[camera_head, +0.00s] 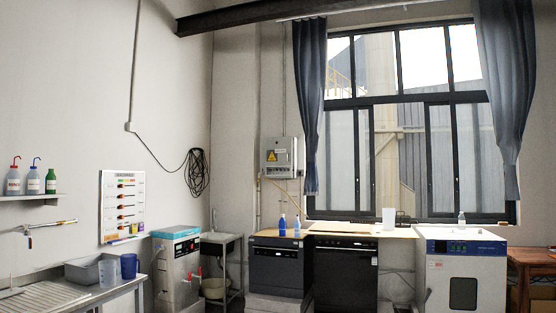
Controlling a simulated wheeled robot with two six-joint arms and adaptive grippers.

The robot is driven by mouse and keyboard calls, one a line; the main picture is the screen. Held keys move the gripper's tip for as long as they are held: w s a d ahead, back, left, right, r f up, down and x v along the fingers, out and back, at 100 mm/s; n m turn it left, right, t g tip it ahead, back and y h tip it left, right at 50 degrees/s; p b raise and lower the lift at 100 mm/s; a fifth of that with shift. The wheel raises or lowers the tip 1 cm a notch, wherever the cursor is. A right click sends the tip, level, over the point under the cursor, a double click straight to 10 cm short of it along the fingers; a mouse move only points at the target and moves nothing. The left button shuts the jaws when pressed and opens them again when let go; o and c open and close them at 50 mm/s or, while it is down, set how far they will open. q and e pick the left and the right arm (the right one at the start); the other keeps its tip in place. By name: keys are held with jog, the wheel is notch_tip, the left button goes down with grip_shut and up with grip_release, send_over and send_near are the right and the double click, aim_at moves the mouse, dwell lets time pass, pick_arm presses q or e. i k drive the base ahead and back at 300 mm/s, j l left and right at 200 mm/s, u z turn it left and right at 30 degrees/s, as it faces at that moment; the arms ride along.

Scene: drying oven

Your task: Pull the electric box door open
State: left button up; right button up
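The grey electric box (288,164) is mounted on the back wall, left of the window and beside the blue curtain. Its front door bears a yellow warning triangle and looks shut. The handle or latch is too small to make out clearly. Pipes or conduits run up the wall above the box and down below it. Neither of my grippers is in view.
Below the box stand a dark cabinet (277,266) and a black appliance (345,272), with blue bottles on top. A white oven (461,280) is at right. A water machine (177,265) and a metal sink counter (60,292) are at left.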

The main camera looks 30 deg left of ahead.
aim_at(278, 151)
jog(key=i+j+u, duration=0.55)
jog(key=i+u, duration=0.15)
jog(key=i, duration=0.15)
jog(key=i+j+u, duration=0.1)
jog(key=i+u, duration=0.4)
jog(key=i, duration=4.3)
